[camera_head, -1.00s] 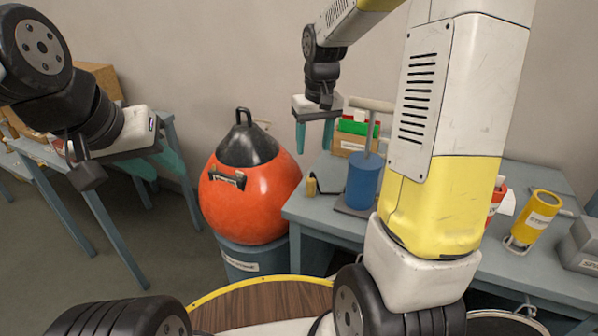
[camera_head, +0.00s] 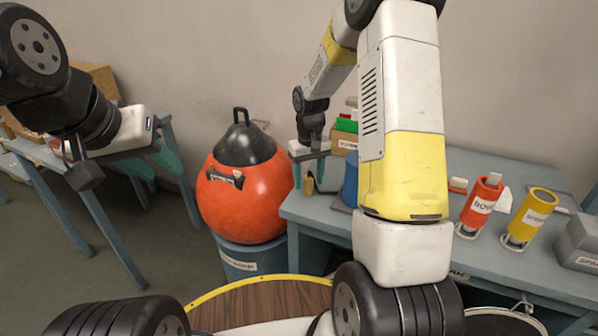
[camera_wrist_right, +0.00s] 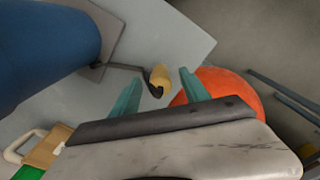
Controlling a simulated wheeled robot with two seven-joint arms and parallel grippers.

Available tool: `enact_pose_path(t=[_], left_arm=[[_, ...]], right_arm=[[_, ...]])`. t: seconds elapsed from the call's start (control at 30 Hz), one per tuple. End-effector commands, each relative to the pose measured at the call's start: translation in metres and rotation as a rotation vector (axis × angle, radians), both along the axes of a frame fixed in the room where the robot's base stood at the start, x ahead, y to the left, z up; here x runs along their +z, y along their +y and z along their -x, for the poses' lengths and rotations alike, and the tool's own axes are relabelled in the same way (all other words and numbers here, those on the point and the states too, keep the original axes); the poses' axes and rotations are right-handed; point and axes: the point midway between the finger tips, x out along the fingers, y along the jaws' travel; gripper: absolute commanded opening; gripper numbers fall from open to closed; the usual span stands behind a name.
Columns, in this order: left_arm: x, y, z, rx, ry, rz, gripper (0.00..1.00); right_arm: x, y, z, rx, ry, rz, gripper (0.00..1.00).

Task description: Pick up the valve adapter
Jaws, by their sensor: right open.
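The valve adapter, seemingly the small brass-yellow piece (camera_head: 309,185) with a dark hose or cord, stands near the table's left edge. It also shows in the right wrist view (camera_wrist_right: 160,77), between and beyond the teal fingertips. My right gripper (camera_head: 309,172) is open and points down just above it. In the wrist view the fingers lie on either side of it, and I cannot tell whether they touch it. My left gripper (camera_head: 163,168) hangs at the left, empty, its fingers apart, far from the adapter.
A blue cylinder (camera_head: 350,184) on a plate stands close to the adapter; my right arm partly hides it. An orange buoy (camera_head: 240,200) rests on a blue bin beside the table. Red (camera_head: 480,205) and yellow (camera_head: 530,218) cylinders stand on the table's right part (camera_head: 520,285).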

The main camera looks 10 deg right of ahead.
Motion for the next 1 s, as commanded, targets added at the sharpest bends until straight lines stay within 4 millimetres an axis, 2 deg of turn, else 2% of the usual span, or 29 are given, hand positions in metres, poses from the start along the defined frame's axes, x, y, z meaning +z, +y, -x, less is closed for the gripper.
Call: enact_pose_path(t=[0.23,0.5,0.87,1.0], left_arm=[[0.0,0.0,0.0,0.0,0.0,0.0,0.36],[0.0,0.0,0.0,0.0,0.0,0.0,0.36],[0.0,0.0,0.0,0.0,0.0,0.0,0.36],[0.0,0.0,0.0,0.0,0.0,0.0,0.36]], right_arm=[[-0.0015,-0.0003,0.0,-0.001,0.0,0.0,0.54],[-0.0013,-0.0003,-0.0001,-0.001,0.0,0.0,0.01],[-0.0003,-0.0002,-0.0004,-0.001,-0.001,0.0,0.0],[0.0058,-0.0002,-0.0007,-0.001,-0.002,0.0,0.0]])
